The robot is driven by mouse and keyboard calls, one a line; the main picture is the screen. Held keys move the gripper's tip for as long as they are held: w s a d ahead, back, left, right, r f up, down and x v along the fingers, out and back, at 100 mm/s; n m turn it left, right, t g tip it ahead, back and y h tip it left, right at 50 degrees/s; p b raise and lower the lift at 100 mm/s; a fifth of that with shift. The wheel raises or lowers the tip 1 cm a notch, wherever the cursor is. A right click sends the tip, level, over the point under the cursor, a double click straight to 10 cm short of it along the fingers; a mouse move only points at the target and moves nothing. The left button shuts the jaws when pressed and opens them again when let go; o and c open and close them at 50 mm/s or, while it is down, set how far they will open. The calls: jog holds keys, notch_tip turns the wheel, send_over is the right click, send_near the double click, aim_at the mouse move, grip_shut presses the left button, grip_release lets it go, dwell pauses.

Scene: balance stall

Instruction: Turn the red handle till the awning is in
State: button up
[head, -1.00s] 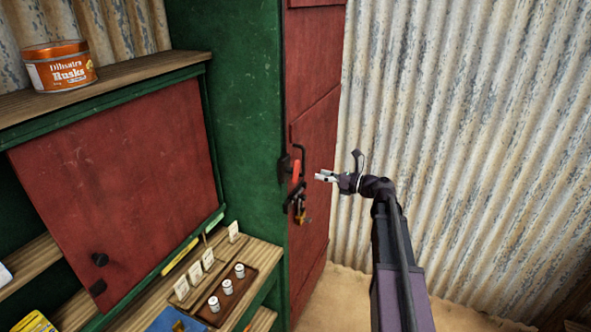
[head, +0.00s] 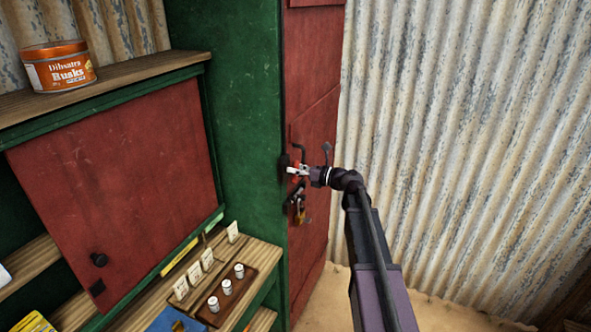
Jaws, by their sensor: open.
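The red handle (head: 295,158) is on a dark crank fitting on the red door panel, right of the green post. It is mostly hidden behind my gripper. My gripper (head: 291,170) is at the handle, its pale fingertips pointing left and overlapping it in the head view. The jaws are open; I cannot tell whether the handle lies between them or whether they touch it. The awning is not in view.
A brass padlock (head: 299,208) hangs just below my gripper. To the left, a wooden shelf holds a tray (head: 243,288) with several white weights. A rusks tin (head: 57,66) stands on the upper shelf. A corrugated wall (head: 465,150) is at the right, with open floor before it.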

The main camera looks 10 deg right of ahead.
grip_shut()
jog(key=shift+s+n, duration=0.15)
jog(key=shift+n, duration=0.55)
jog(key=n, duration=0.3)
jog(key=shift+s+a+n, duration=0.15)
jog(key=shift+n, duration=0.15)
jog(key=n, duration=0.5)
jog(key=shift+s+a+f, duration=0.15)
jog(key=shift+s, duration=0.1)
jog(key=n, duration=0.5)
jog(key=shift+s+a+f+n+b, duration=0.1)
jog(key=shift+a+f+n+b, duration=0.1)
jog(key=shift+n+b, duration=0.2)
jog(key=n, duration=0.5)
jog(key=shift+f, duration=0.2)
jog(key=shift+d+n, duration=0.1)
jog(key=shift+n, duration=0.2)
